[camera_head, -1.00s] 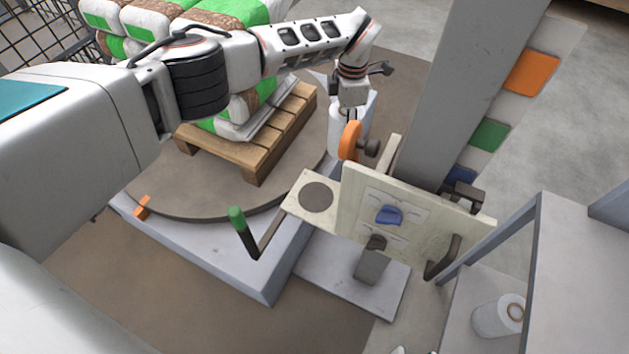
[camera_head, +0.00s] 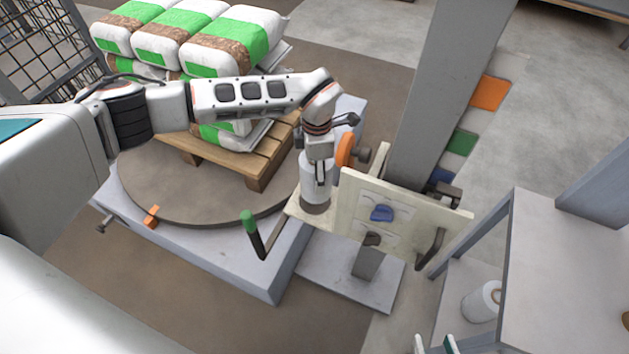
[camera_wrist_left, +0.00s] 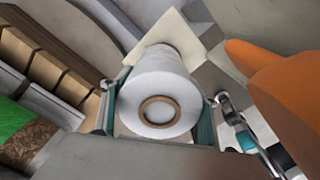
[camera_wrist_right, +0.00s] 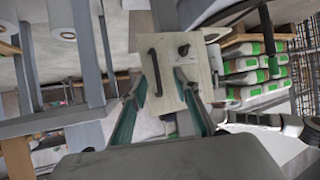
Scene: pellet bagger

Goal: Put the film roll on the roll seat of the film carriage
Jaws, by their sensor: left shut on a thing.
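The white film roll (camera_head: 313,190) stands upright in my left gripper (camera_head: 318,172), over the dark round roll seat (camera_head: 316,208) on the pale side plate of the film carriage (camera_head: 350,210). I cannot tell whether it touches the seat. In the left wrist view, the film roll (camera_wrist_left: 155,85) shows its brown core end between the teal pads of my left gripper (camera_wrist_left: 157,112), shut on it. My right gripper (camera_head: 435,345) shows only its tips at the bottom edge. In the right wrist view my right gripper (camera_wrist_right: 160,100) is open and empty, facing the carriage panel.
An orange wheel (camera_head: 346,150) with a dark knob is close beside the roll. A green-tipped lever (camera_head: 250,222) stands at the left of the seat. The grey mast (camera_head: 440,100) rises behind the carriage.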

